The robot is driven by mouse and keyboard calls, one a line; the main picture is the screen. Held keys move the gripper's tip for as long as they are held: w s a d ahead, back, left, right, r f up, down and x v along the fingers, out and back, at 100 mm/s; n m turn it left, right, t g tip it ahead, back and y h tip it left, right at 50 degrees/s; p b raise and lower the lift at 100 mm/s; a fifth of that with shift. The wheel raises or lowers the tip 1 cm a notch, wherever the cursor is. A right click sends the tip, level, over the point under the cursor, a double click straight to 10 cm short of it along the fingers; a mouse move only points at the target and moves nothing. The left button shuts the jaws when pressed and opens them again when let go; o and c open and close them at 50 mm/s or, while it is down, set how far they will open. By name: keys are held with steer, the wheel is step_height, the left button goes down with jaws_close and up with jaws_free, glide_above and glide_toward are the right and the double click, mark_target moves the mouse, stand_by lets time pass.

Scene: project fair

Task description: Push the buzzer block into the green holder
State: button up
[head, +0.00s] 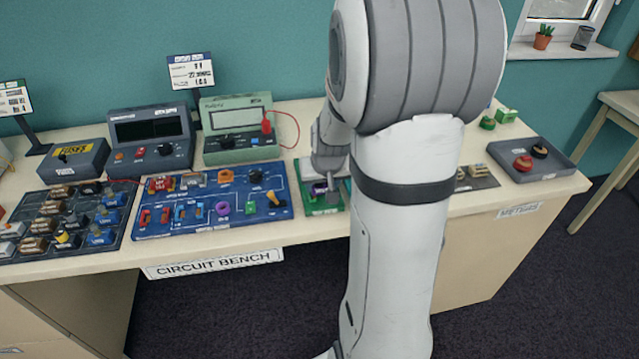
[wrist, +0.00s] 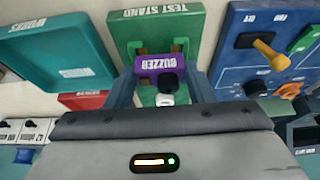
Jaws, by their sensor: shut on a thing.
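The purple buzzer block (wrist: 150,66), with its label upside down and a round black part on it, sits between the fingers of my gripper (wrist: 161,82) in the wrist view. My gripper is shut on it. The green holder (wrist: 155,22), marked TEST STAND, lies under and beyond the block, with two brownish-green posts near the block's far side. I cannot tell how deep the block sits between them. In the head view my gripper (head: 327,183) is over the green holder (head: 312,207), and my arm hides part of both.
A blue circuit board (head: 215,222) with several parts lies left of the holder. A green meter (head: 238,115) stands behind it. In the wrist view a teal tray (wrist: 60,60) and a red thing (wrist: 85,100) lie to the left. A grey tray (head: 548,172) is at the bench's right end.

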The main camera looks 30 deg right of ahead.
steer(key=shift+f+b, duration=0.6)
steer(key=shift+f, duration=0.05)
stand_by(0.6)
steer(key=o, duration=0.7)
steer(key=shift+c, duration=0.4)
steer(key=shift+o, duration=2)
steer(key=shift+r, duration=0.35)
steer(key=shift+s+r+p, duration=0.1)
steer(key=shift+r+p, duration=2.65)
steer(key=shift+r, duration=1)
